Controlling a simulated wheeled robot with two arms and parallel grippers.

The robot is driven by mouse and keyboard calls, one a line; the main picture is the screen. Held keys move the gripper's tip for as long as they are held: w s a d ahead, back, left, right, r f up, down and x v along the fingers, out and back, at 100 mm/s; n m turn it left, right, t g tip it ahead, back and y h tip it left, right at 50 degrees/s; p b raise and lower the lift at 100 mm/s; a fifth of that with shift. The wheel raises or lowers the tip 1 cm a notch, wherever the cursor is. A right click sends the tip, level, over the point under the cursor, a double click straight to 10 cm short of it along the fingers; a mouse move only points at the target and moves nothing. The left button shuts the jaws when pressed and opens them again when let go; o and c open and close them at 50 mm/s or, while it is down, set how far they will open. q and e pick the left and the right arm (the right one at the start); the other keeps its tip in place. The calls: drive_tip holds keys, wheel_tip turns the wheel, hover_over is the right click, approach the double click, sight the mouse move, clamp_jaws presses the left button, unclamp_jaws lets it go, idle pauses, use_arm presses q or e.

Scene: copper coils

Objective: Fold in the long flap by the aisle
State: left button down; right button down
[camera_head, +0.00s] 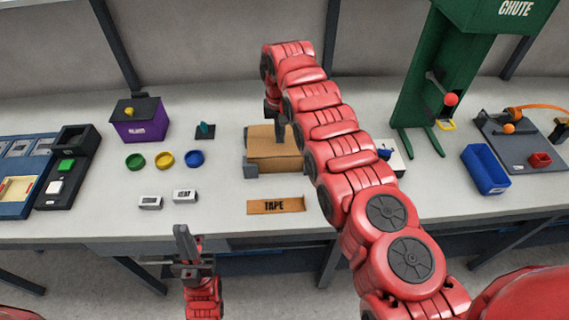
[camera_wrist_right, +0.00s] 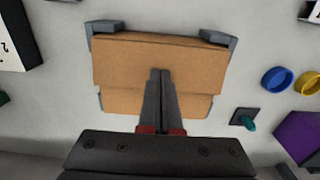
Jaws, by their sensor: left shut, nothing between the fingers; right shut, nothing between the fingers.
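A brown cardboard box (camera_head: 285,160) sits on the table between grey corner brackets (camera_head: 250,171). In the right wrist view, a wide flap or panel (camera_wrist_right: 120,65) spans the bracket side of the box, with a narrower panel (camera_wrist_right: 190,105) beyond a seam. I cannot tell how flat the wide one lies. My right gripper (camera_head: 282,136) reaches down over the box, shut and empty; in the right wrist view its fingertips (camera_wrist_right: 160,72) overlap the wide panel, and contact is unclear. My left gripper (camera_head: 181,230) is shut and empty at the table's front edge, left of the box.
A brown TAPE strip (camera_head: 275,205) lies in front of the box. Green, yellow and blue rings (camera_head: 195,158), two white labelled blocks (camera_head: 184,196) and a purple box (camera_head: 140,127) stand to the left. A green chute stand (camera_head: 410,95) and blue bin (camera_head: 485,170) stand right.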

sight(280, 146)
drive_tip(key=shift+w+f, duration=0.1)
drive_tip(key=shift+f, duration=0.1)
idle(0.4)
drive_tip(key=shift+f+b, duration=0.6)
drive_tip(key=shift+f, duration=0.05)
drive_tip(key=shift+f, duration=0.1)
drive_tip(key=shift+f, duration=0.3)
